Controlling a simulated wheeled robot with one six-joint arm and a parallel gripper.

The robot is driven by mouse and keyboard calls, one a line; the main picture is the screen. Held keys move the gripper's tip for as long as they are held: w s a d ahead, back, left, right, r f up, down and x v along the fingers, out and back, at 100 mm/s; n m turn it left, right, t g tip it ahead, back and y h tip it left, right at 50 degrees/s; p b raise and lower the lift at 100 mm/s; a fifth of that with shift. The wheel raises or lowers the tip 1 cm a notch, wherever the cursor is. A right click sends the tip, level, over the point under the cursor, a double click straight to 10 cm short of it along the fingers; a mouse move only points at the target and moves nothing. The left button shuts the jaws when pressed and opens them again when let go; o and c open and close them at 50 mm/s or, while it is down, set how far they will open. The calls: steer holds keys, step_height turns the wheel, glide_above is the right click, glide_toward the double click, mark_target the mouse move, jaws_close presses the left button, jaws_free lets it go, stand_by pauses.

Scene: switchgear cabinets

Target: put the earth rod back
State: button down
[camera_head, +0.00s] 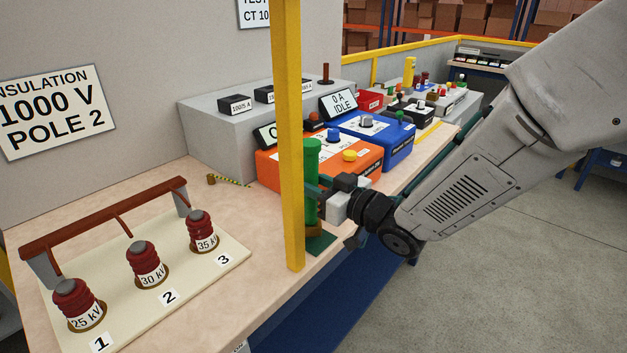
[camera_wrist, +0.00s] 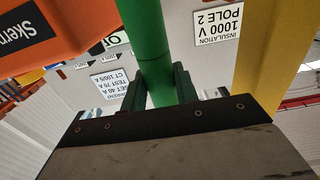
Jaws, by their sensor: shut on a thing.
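The earth rod (camera_head: 312,158) looks like a thick green cylinder and stands about upright near the bench's front edge. My gripper (camera_head: 318,197) is shut on it from the right side. In the wrist view the rod (camera_wrist: 150,40) runs between the two dark green fingers of my gripper (camera_wrist: 159,88). A flat dark green plate (camera_head: 321,243) lies on the bench under the rod. Whether the rod's lower end touches the plate or is seated in it, I cannot tell. The yellow post hides part of the rod's left side in the head view.
A yellow post (camera_head: 288,130) rises close to the rod's left. An orange tester (camera_head: 345,165) and a blue tester (camera_head: 385,138) stand behind. Red insulators (camera_head: 147,263) on a cream board (camera_head: 225,262) stand at left.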

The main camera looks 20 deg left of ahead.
steer(key=shift+f, duration=0.85)
steer(key=c, duration=1)
jaws_free()
